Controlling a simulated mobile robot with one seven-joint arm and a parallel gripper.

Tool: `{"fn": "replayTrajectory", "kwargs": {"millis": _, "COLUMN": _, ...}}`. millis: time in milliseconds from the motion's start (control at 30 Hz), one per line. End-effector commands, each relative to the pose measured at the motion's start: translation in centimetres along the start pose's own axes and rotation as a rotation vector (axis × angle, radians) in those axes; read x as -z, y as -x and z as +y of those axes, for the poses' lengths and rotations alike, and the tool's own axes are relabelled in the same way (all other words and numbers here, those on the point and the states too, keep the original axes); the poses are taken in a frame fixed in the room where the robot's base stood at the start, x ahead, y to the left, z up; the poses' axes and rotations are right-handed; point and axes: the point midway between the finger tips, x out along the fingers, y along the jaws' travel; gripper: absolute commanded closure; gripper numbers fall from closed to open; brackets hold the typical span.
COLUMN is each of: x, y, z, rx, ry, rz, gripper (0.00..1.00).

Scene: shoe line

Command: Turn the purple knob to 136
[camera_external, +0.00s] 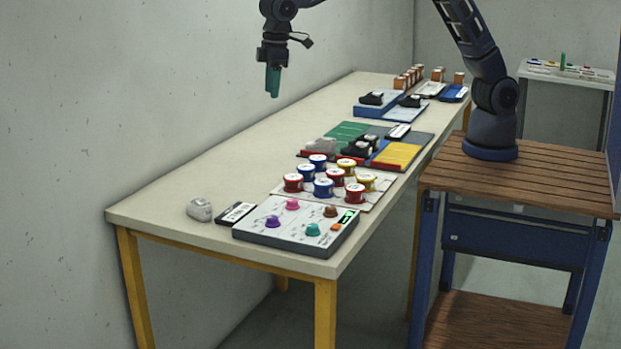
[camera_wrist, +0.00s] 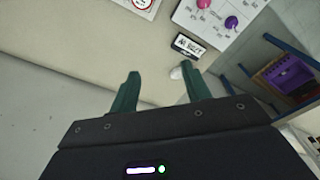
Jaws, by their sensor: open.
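The purple knob (camera_external: 273,221) sits on the white control panel (camera_external: 262,236) at the table's near end. The panel also carries a pink knob (camera_external: 292,204), a brown knob (camera_external: 330,211), a teal knob (camera_external: 312,229), an orange button (camera_external: 336,226) and a small green display (camera_external: 348,216) whose reading is too small to tell. In the wrist view the purple knob (camera_wrist: 231,22) is at the upper right, beyond the fingertips. My gripper (camera_external: 272,94), with green fingers, hangs high above the table's left side, away from the panel. In the wrist view my gripper (camera_wrist: 160,76) is open and empty.
A black-and-white label plate (camera_external: 237,212) and a grey rounded object (camera_external: 199,209) lie left of the panel. Several red, blue and yellow tins (camera_external: 293,182) stand behind it. Shoes and coloured trays lie farther back. The table's left side (camera_external: 230,165) is clear beside the wall.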

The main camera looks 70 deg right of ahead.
Motion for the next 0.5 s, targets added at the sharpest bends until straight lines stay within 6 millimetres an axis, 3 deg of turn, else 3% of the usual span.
{"fn": "replayTrajectory", "kwargs": {"millis": 33, "x": 0.8, "y": -1.5, "z": -2.2, "rx": 0.004, "ry": 0.019, "rz": -0.011, "gripper": 0.52}}
{"fn": "replayTrajectory", "kwargs": {"millis": 300, "x": 3.6, "y": -8.7, "z": -12.8, "rx": 0.020, "ry": 0.102, "rz": -0.054, "gripper": 0.52}}
{"fn": "replayTrajectory", "kwargs": {"millis": 500, "x": 4.1, "y": -12.9, "z": -18.8, "rx": 0.029, "ry": 0.142, "rz": -0.076, "gripper": 0.52}}
